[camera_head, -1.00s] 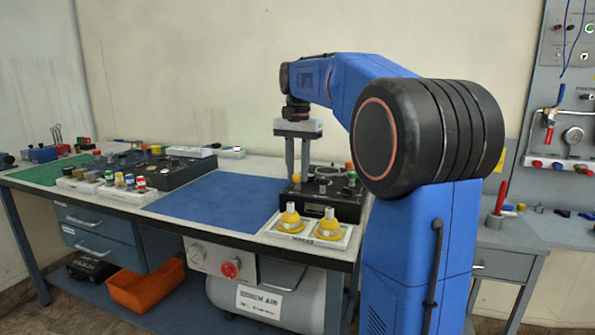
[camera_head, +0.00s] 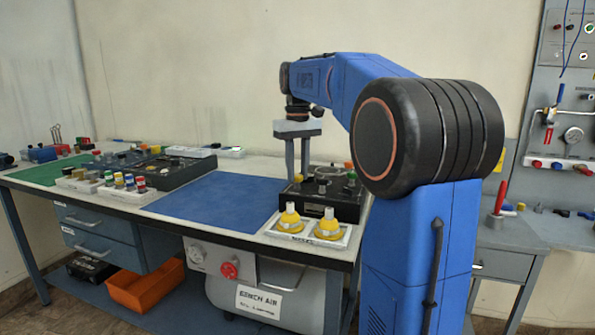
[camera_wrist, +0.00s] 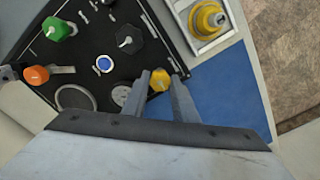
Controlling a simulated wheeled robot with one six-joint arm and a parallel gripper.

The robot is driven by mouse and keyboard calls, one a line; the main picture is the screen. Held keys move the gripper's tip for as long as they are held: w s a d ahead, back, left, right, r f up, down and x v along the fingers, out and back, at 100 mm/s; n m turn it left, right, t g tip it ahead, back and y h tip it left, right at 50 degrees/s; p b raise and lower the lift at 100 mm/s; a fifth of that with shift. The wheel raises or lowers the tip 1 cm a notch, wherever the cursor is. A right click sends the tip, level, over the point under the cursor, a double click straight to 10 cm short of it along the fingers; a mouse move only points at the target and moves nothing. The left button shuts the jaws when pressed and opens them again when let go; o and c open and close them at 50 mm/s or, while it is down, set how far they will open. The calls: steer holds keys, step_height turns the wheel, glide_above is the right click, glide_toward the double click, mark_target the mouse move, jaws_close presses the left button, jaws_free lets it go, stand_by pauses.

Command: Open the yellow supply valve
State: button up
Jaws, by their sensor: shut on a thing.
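The yellow supply valve (camera_wrist: 159,80) is a small yellow knob at the edge of a black panel (camera_wrist: 88,20) in the wrist view. My gripper (camera_wrist: 160,78) has one finger on each side of the knob and is shut on it.
The panel also carries a green knob (camera_wrist: 58,28), an orange knob (camera_wrist: 36,74), a black knob (camera_wrist: 128,38) and gauges. Two yellow fittings (camera_head: 290,219) (camera_head: 329,226) stand in a white tray in front of the panel. The blue mat (camera_head: 215,203) left of it is clear.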

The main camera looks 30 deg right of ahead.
mark_target(298, 175)
steer(key=n, duration=0.5)
steer(key=shift+n, duration=0.3)
stand_by(0.4)
steer(key=o, duration=1)
steer(key=shift+o, duration=0.2)
step_height(298, 175, up, 18)
steer(key=shift+f, duration=0.25)
